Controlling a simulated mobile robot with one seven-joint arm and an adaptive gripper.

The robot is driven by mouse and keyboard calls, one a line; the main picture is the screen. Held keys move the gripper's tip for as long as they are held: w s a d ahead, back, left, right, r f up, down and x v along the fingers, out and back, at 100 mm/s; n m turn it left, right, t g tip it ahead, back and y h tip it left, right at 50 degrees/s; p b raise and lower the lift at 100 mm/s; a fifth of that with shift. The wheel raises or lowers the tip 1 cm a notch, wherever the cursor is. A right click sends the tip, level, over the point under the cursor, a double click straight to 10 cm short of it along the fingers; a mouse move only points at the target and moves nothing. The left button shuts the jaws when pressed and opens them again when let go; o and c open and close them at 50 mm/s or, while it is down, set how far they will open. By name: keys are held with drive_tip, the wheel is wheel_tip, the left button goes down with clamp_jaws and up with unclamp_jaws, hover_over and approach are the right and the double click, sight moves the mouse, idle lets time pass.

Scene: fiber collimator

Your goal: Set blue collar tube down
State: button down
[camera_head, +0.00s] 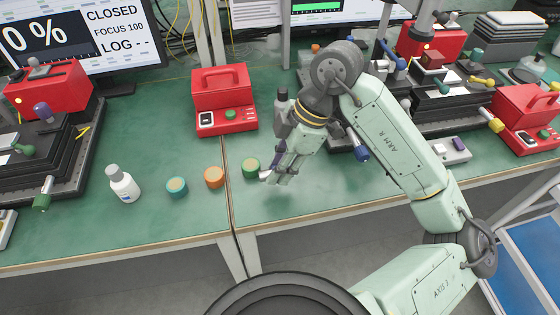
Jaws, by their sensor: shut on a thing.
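My gripper (272,175) is low over the green bench, right beside a short green round piece with a tan top (250,168). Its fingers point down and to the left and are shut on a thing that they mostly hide. No blue collar can be made out at the fingertips, and I cannot tell whether the held thing touches the bench. To the left stand a similar orange round piece (214,178) and a teal one (177,188).
A white bottle (123,184) stands left of the round pieces. A red case (224,101) sits behind them. Black stage equipment (447,90) crowds the right side. The green bench (320,190) is clear in front of my gripper, up to its front edge.

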drive_tip(key=shift+w+d, duration=0.1)
drive_tip(key=shift+w, duration=0.85)
wheel_tip(320, 180, down, 4)
drive_tip(key=shift+r+p, duration=0.25)
drive_tip(key=shift+p, duration=0.45)
drive_tip(key=shift+w+f, duration=0.1)
drive_tip(key=shift+f+b, duration=0.25)
drive_tip(key=shift+b, duration=0.1)
drive_tip(key=c, duration=1.3)
unclamp_jaws()
drive_tip(key=shift+c, duration=0.2)
drive_tip(key=shift+r, duration=0.15)
